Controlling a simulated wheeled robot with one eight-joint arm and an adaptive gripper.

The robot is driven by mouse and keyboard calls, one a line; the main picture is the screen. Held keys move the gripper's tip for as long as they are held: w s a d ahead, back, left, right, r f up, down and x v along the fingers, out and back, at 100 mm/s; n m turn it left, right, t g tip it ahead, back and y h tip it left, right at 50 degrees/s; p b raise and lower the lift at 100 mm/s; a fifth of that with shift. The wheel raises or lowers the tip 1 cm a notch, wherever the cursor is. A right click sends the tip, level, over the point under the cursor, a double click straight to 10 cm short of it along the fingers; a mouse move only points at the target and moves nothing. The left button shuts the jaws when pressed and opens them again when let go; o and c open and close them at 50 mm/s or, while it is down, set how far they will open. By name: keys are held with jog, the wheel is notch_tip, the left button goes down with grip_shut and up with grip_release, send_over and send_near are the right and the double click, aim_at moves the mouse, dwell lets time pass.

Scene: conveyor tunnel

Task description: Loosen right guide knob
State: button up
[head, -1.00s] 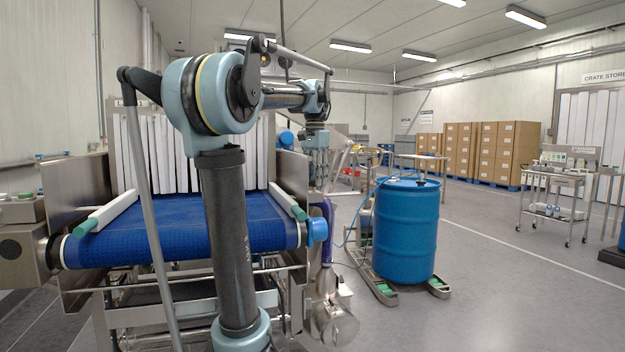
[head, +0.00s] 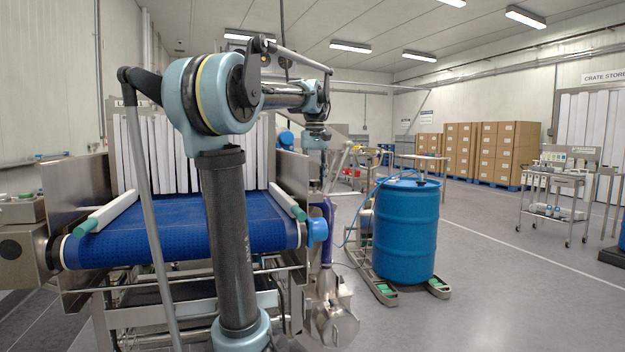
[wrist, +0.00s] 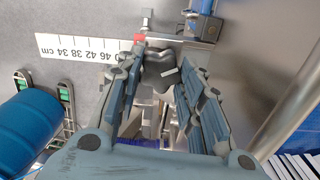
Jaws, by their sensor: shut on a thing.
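The right guide knob (wrist: 160,68) is a dark lobed knob with a pale mark, in the upper middle of the wrist view. It sits between the fingers of my gripper (wrist: 160,65), which is shut on it. In the head view my gripper (head: 316,170) points down beside the right side plate of the conveyor, and the knob is too small or hidden there. A white centimetre scale (wrist: 75,48) with a red pointer (wrist: 139,38) lies beside the knob. The right guide rail (head: 287,205) lies along the belt.
The blue conveyor belt (head: 185,225) runs into a tunnel behind white strip curtains (head: 160,150). A metal bracket block (wrist: 201,27) stands close to the knob. A blue drum (head: 407,230) stands to the right.

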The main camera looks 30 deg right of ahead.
aim_at(314, 180)
jog(key=n, duration=0.5)
jog(key=shift+n, duration=2.5)
jog(key=o, duration=1.1)
jog(key=shift+w, duration=0.1)
jog(key=shift+c, duration=0.2)
notch_tip(314, 180, up, 12)
jog(key=shift+f, duration=0.1)
